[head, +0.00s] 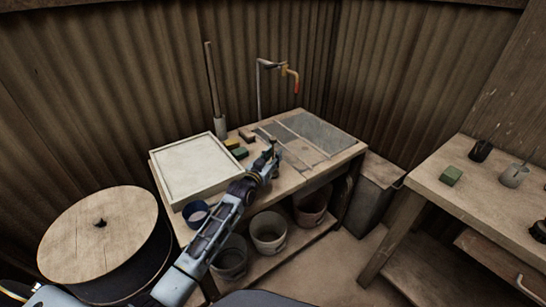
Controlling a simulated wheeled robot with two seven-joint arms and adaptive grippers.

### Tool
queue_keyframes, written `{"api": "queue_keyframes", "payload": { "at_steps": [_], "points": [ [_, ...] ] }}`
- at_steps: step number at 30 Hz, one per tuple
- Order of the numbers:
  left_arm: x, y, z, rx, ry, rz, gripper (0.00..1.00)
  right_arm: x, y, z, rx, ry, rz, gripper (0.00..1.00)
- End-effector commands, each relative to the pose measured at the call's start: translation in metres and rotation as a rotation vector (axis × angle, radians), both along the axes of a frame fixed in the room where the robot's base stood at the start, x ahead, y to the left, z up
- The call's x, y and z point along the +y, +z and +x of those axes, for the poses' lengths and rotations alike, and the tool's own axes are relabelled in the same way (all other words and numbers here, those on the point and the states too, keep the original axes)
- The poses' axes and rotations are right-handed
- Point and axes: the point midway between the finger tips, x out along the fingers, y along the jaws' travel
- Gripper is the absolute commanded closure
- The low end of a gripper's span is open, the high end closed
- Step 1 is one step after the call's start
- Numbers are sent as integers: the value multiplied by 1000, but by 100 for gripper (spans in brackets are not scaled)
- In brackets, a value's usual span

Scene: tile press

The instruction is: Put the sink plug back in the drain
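My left arm reaches up from the bottom left over the wooden bench (287,185). My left gripper (273,153) is above the bench, between the pale tray and the grey sink area; it is too small and dark to tell whether it is open or shut, or whether it holds anything. The grey sink area (318,130) is set in the back right of the bench, crossed by thin rails, with a tap (286,72) on the wall behind. I cannot make out the sink plug or the drain hole. My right gripper is not in view.
A pale square tray (197,160) sits left on the bench, with small sponge-like blocks (231,144) beside it. Buckets (268,233) stand below. A wooden-topped drum (98,225) is at left. A second table (480,205) with cups and a green block (451,175) is at right.

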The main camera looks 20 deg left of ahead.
Motion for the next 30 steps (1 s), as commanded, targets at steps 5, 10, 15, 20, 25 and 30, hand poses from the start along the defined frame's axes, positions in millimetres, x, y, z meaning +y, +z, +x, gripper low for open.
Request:
{"api": "queue_keyframes", "payload": {
  "at_steps": [5, 10, 15, 20, 25, 30],
  "points": [
    [0, 0, 0, 0, 0, 0, 71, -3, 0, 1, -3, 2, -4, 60],
    [0, 2, 0, -1, 0, 0, 71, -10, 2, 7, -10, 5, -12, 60],
    [1, 2, -6, 1, 0, 0, 71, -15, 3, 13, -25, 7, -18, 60],
    [4, 2, -17, 1, 1, 0, 71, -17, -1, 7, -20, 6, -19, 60],
    [6, 2, -31, 1, 0, 1, 71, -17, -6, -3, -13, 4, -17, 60],
    [9, 2, -45, 1, 0, 1, 71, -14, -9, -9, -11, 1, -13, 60]
  ]
}}
